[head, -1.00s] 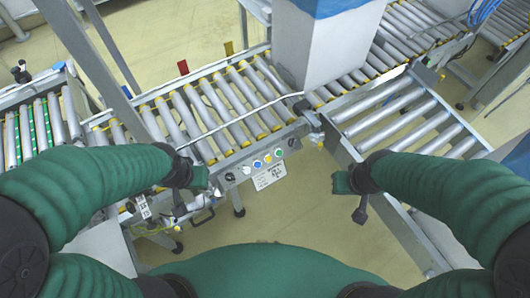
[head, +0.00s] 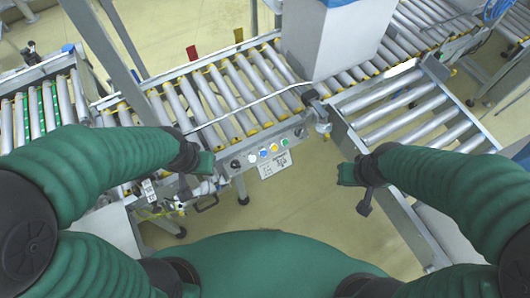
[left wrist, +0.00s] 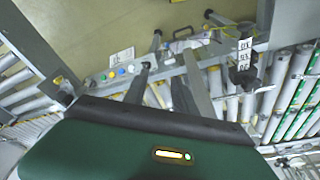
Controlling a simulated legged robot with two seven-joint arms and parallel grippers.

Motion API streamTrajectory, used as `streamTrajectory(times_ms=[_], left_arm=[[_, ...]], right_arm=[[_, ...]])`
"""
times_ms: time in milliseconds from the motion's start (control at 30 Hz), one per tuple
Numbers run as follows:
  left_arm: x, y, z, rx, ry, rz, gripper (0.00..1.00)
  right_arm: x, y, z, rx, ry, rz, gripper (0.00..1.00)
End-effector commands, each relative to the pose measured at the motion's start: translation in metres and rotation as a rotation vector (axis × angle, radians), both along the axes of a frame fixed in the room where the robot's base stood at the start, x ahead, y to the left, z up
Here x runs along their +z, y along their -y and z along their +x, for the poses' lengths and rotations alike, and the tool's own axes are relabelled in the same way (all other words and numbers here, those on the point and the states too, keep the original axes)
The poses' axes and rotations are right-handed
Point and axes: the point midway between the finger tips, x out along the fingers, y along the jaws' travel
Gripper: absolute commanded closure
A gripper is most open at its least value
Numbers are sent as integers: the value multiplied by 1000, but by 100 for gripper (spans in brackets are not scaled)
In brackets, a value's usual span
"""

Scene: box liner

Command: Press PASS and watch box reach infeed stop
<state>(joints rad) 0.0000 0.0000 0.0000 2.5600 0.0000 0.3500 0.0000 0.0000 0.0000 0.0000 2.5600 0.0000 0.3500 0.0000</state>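The button panel (head: 268,152) is on the near side of the roller conveyor (head: 215,100). It has a black knob (head: 235,164) and white, blue, yellow and green buttons (head: 284,142); their labels are unreadable. My left gripper (head: 208,165) is just left of the panel, apart from the buttons. In the left wrist view its fingers (left wrist: 168,75) are spread and empty, with the panel (left wrist: 121,70) beyond them. My right gripper (head: 352,180) is right of the panel over open floor; its fingers are not clear. No separate carton can be made out on the rollers.
A tall grey block (head: 325,40) with a blue top stands at the conveyor's back. Another roller section (head: 410,110) lies at right, and green-striped rollers (head: 40,115) at left. A latch-like part (head: 320,115) sticks out right of the panel. Floor (head: 290,215) shows below the panel.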

Motion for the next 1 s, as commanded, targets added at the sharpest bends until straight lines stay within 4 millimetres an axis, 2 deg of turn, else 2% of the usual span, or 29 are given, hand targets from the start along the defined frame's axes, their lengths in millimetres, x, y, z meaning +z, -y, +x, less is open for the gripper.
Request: streamTrajectory(times_ms=[133,300,400,1000], left_arm=[[0,0,0,0,0,0,69],[0,0,0,0,0,0,91],[0,0,0,0,0,0,100],[0,0,0,0,0,0,100]], right_arm=[[0,0,0,0,0,0,100],[0,0,0,0,0,0,100],[0,0,0,0,0,0,100],[0,0,0,0,0,0,100]])
